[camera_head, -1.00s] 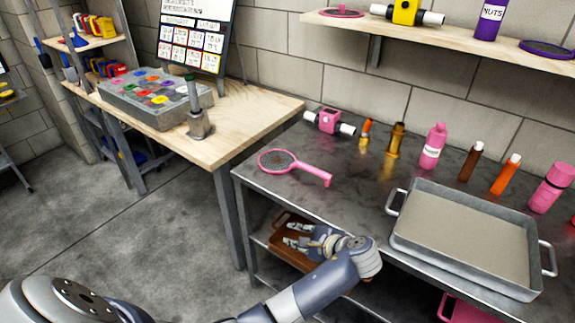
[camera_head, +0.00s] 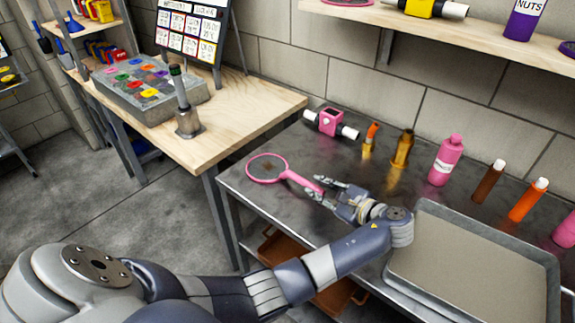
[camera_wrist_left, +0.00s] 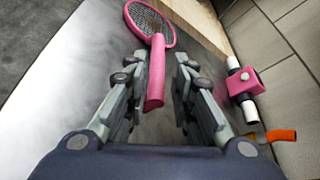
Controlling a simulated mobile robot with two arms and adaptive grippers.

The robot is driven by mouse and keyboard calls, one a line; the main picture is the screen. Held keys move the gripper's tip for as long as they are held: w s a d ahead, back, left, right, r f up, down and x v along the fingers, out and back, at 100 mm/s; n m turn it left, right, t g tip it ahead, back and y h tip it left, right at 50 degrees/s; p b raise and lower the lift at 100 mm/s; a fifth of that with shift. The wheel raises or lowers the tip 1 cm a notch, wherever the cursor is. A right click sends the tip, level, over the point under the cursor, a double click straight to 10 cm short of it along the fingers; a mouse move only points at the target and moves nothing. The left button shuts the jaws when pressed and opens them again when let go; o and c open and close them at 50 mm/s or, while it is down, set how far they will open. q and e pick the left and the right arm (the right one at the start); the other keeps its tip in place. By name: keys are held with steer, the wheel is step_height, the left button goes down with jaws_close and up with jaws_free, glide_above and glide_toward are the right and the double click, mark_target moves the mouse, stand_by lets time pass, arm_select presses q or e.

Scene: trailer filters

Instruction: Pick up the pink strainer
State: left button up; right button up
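The pink strainer (camera_head: 267,168) lies on the dark metal table (camera_head: 262,212) near its left end, its round mesh head to the left and its handle pointing toward my left gripper. My left gripper (camera_head: 322,190) is open at the handle's end. In the left wrist view the strainer (camera_wrist_left: 156,70) runs up the middle, and the handle's end lies between the spread fingers of the left gripper (camera_wrist_left: 160,88), with gaps on both sides. My right gripper is not in view.
A pink block with white ends (camera_head: 331,122) stands behind the strainer. A large metal tray (camera_head: 427,212) fills the right side. A wooden table (camera_head: 240,105) stands to the left.

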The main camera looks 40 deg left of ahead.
mark_target(297, 178)
arm_select(q)
steer(key=x, duration=0.4)
steer(key=shift+s+a+r, duration=0.2)
steer(key=shift+s+a, duration=0.05)
steer(key=shift+a, duration=0.15)
steer(key=shift+w+a+f, duration=0.15)
steer(key=shift+a, duration=0.15)
steer(key=shift+w+a+f, duration=0.15)
steer(key=shift+a, duration=0.1)
steer(key=p+x, duration=0.1)
steer(key=x, duration=0.4)
steer(key=shift+s, duration=0.2)
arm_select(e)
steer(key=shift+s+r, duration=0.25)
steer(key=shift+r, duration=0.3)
arm_select(q)
steer(key=shift+c, duration=0.5)
jaws_close()
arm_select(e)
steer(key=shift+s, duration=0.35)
